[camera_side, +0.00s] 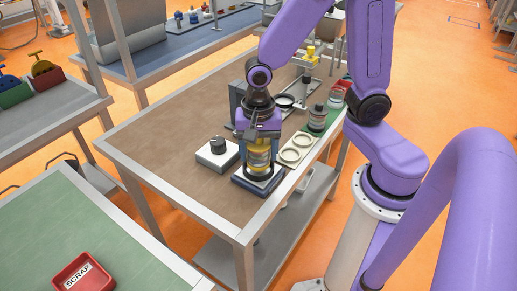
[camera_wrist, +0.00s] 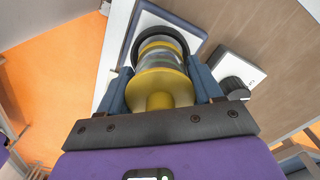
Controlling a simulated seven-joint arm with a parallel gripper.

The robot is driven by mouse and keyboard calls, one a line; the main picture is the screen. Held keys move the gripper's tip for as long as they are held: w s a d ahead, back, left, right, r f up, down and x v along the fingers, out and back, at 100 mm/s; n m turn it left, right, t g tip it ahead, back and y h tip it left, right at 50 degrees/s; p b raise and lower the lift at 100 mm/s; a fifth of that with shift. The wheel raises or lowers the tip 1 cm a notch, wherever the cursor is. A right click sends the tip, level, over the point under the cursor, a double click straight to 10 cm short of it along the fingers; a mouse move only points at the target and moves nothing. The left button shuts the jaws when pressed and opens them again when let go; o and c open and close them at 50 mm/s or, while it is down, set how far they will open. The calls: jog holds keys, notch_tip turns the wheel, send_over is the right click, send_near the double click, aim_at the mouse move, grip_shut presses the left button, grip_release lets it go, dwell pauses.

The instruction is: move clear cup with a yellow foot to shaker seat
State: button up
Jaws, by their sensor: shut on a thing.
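The clear cup with yellow parts (camera_wrist: 158,88) is between the blue fingers of my gripper (camera_wrist: 160,82), which is shut on it. In the wrist view a broad yellow end faces my gripper, with the clear wall and a yellow band beyond. The cup also shows in the side view (camera_side: 259,157), upright under my gripper (camera_side: 259,143). Its lower end is at a black ring (camera_side: 262,176) on a dark blue base (camera_side: 242,183), which looks like the shaker seat. I cannot tell whether the cup is fully down in the ring.
A white box with a black knob (camera_side: 217,153) stands close left of the base. A plate with two pale rings (camera_side: 296,149) and a jar on a green plate (camera_side: 317,118) are to the right. The brown table top (camera_side: 165,130) is clear at left.

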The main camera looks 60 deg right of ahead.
jog(key=shift+f, duration=1.05)
dwell(0.4)
dwell(0.5)
jog(key=o, duration=1.2)
jog(key=shift+o, duration=0.2)
jog(key=shift+r, duration=3.55)
